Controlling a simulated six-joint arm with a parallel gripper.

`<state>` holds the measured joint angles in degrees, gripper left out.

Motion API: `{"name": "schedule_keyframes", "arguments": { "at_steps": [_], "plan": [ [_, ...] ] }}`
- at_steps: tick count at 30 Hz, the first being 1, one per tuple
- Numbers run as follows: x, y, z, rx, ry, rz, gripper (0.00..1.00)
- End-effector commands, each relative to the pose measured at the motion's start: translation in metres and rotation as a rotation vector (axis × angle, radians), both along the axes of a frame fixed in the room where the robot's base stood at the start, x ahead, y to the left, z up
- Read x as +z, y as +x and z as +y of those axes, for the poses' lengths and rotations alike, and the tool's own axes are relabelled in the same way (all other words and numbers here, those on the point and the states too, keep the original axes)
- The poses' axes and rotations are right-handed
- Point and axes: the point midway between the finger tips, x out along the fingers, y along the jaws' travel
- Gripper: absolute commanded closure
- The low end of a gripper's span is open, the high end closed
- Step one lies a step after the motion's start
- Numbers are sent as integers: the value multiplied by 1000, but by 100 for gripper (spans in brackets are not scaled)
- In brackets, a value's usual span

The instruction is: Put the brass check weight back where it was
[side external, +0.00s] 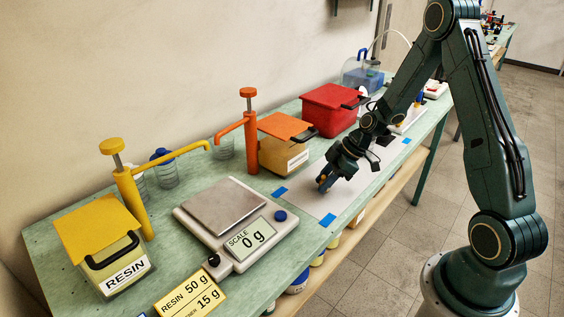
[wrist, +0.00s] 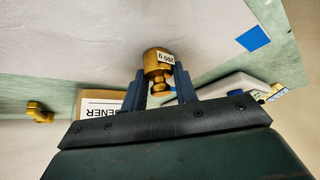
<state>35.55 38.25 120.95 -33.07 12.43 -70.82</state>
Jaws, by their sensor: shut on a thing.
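The brass check weight (wrist: 154,66) is between the two fingers of my gripper (wrist: 160,73) in the wrist view, with its narrow knob toward the palm. It bears a small white label, upside down in this view. In the side view, my gripper (side external: 326,183) is low over the white sheet (side external: 345,205), with a bit of brass (side external: 323,180) at its fingertips. I cannot tell whether the weight touches the sheet. The scale (side external: 236,258) stands left of my gripper, its plate (side external: 222,206) bare and its display reading 0 g.
Blue tape (side external: 328,220) marks the sheet's corners. An orange-lidded hardener container (side external: 285,155) with a pump (side external: 250,130) and a red bin (side external: 330,110) stand behind it. A yellow resin container (side external: 105,240) is far left.

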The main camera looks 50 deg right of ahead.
Motion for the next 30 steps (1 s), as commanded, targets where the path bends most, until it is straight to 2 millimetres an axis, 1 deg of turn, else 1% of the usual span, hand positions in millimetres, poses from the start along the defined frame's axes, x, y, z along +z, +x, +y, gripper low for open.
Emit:
{"name": "schedule_keyframes", "arguments": {
  "at_steps": [3, 4, 5, 6, 7, 20, 26, 30],
  "plan": [
    [-3, 0, 0, 0, 1, -1, 100],
    [-3, 0, 0, 0, 0, 0, 67],
    [-3, 0, 0, 0, 0, 0, 61],
    [-3, 0, 0, 0, 0, 0, 54],
    [-3, 0, 0, 0, 0, 0, 49],
    [0, 0, 0, 0, 0, 0, 49],
    [12, -4, -6, -2, -1, -2, 49],
    [26, -11, -12, -2, -1, -2, 49]
  ]
}}
